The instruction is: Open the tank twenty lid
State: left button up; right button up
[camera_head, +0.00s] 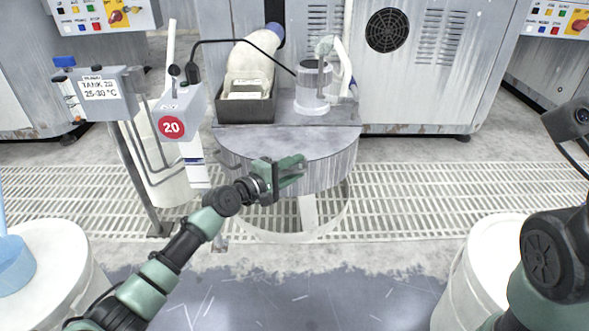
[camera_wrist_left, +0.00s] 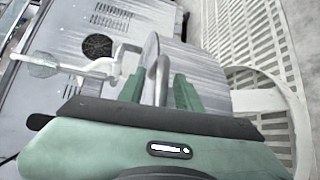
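Tank twenty is the round grey tank in the middle of the head view, beside the red "20" sign (camera_head: 171,126). Its flat grey lid (camera_head: 300,143) lies level on top and looks closed. My left gripper (camera_head: 291,170) is at the lid's front edge, fingers pointing right. In the left wrist view, the green fingers of this gripper (camera_wrist_left: 160,92) stand apart, with a curved grey handle bar (camera_wrist_left: 162,72) between them. A gap shows beside the bar; firm contact is not visible. My right arm shows at the right, but its fingers do not.
A dark bin (camera_head: 246,109) and a clear cylinder (camera_head: 313,84) stand behind the lid. A "TANK 20" sign box (camera_head: 101,91) on a post is at left. White drums stand front left (camera_head: 62,255) and front right (camera_head: 497,250). Floor grating surrounds the tank.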

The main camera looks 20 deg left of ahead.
pick_arm(q)
grip_shut()
jog(key=shift+f, duration=0.1)
dwell(1.2)
